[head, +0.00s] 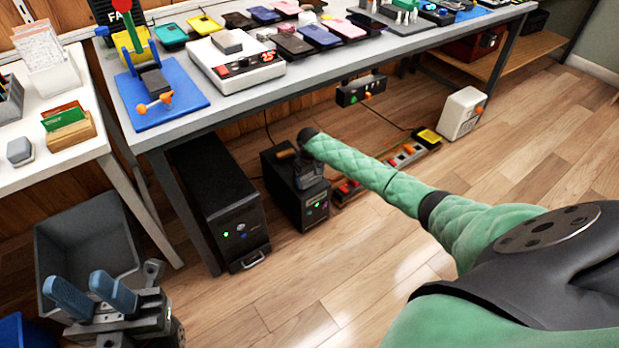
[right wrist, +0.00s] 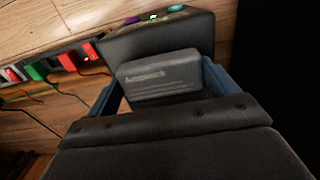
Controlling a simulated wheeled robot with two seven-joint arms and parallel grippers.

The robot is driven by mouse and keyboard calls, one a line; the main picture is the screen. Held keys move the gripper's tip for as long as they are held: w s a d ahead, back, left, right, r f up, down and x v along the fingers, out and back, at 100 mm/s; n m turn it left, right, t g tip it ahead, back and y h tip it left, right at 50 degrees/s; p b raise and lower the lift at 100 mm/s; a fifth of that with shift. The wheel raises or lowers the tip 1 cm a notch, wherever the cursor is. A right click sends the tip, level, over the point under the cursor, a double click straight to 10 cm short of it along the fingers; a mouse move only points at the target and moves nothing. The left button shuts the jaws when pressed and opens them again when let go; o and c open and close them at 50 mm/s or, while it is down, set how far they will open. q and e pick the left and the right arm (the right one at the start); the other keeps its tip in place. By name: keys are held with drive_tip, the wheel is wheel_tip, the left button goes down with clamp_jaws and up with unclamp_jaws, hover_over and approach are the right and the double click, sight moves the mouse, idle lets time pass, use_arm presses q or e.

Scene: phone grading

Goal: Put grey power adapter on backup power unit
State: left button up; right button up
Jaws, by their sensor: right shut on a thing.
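The grey power adapter (right wrist: 160,78) is a dark grey block with faint lettering. My right gripper (right wrist: 162,88) is shut on it, with a blue finger on each side. The backup power unit (head: 284,196) is a small black box with green lights on the floor under the table. It also shows right behind the adapter in the right wrist view (right wrist: 150,42). My right gripper is at the top of the unit in the head view; I cannot tell whether the adapter touches it. My left gripper (head: 92,293) is open and empty at the lower left.
A larger black computer tower (head: 212,200) stands left of the unit. A power strip (head: 404,156) with coloured plugs and cables lies to the right. The table (head: 300,78) above carries phones and a scale. A grey bin (head: 90,240) is near my left gripper.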

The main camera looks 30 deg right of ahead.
drive_tip(key=shift+f, duration=0.5)
idle(0.3)
drive_tip(key=o, duration=0.9)
drive_tip(key=shift+r, duration=0.1)
